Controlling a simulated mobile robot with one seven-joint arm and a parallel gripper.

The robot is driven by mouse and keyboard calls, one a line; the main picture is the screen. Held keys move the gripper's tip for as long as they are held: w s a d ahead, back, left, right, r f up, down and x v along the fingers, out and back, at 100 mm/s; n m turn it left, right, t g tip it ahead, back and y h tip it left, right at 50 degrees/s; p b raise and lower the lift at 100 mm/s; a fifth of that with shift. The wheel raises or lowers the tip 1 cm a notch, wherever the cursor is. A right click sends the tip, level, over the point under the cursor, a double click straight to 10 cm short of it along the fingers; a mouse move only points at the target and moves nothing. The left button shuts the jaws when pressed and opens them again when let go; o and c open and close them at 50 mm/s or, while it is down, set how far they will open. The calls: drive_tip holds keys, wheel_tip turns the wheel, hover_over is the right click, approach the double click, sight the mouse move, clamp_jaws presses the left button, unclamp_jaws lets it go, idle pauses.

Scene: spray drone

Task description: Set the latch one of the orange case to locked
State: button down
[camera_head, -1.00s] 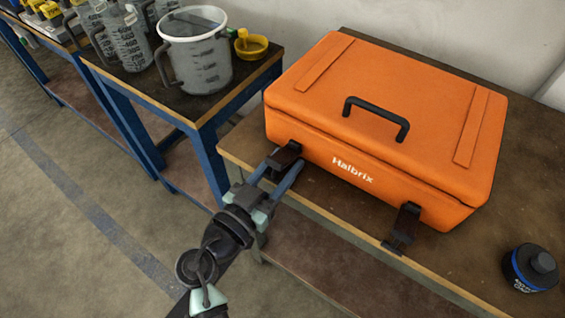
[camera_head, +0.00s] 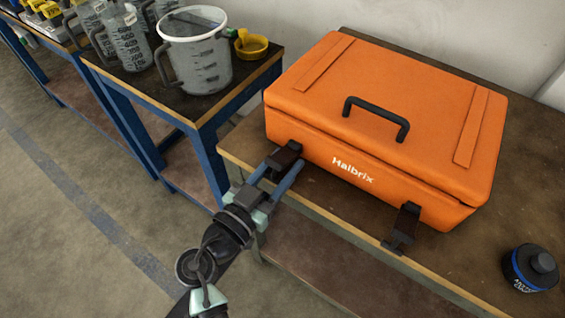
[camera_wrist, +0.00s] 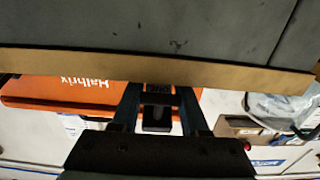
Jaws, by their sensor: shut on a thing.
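The orange case (camera_head: 385,120) lies closed on the table, with a black handle (camera_head: 376,115) on its lid. Two dark latches are on its front. My gripper (camera_head: 281,168) reaches up to the left latch (camera_head: 287,153) from the front, with a finger on each side, and is shut on it. That latch sticks outward from the case front, partly hidden by the fingers. The right latch (camera_head: 403,230) hangs outward near the table edge. In the wrist view, the case (camera_wrist: 60,94) appears upside down, and the latch (camera_wrist: 157,115) is between my fingers (camera_wrist: 158,98).
The wooden table edge (camera_head: 345,229) runs just under the gripper. A black round container (camera_head: 530,268) stands at the right. A side table at the left holds a measuring jug (camera_head: 198,62) and a yellow bowl (camera_head: 252,47). The floor in front is clear.

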sight(287, 153)
idle(0.4)
drive_tip(key=r+g+y+p, duration=0.1)
drive_tip(key=p, duration=0.2)
drive_tip(key=r+g+y+p, duration=0.1)
drive_tip(key=p, duration=0.3)
drive_tip(key=shift+s+a+r+g, duration=0.15)
drive_tip(key=shift+s+r+g, duration=0.05)
drive_tip(key=shift+g, duration=0.1)
wheel_tip(287, 153, up, 2)
drive_tip(key=g+y+p, duration=0.2)
drive_tip(key=g+p, duration=0.1)
drive_tip(key=p, duration=0.6)
drive_tip(key=shift+g+p, duration=0.3)
drive_tip(key=shift+p, duration=0.05)
drive_tip(key=g+y+p, duration=0.1)
drive_tip(key=p, duration=0.1)
drive_tip(key=r+g+y+p, duration=0.1)
drive_tip(key=p, duration=0.2)
drive_tip(key=shift+w+g+p, duration=0.15)
drive_tip(key=shift+g+p, duration=0.15)
drive_tip(key=shift+g, duration=0.1)
drive_tip(key=g+y+p, duration=0.2)
drive_tip(key=p, duration=0.1)
drive_tip(key=shift+w+d+r, duration=0.15)
drive_tip(key=shift+w+d, duration=0.05)
drive_tip(key=shift+d, duration=0.05)
drive_tip(key=shift+g, duration=0.3)
drive_tip(key=shift+c, duration=2)
unclamp_jaws()
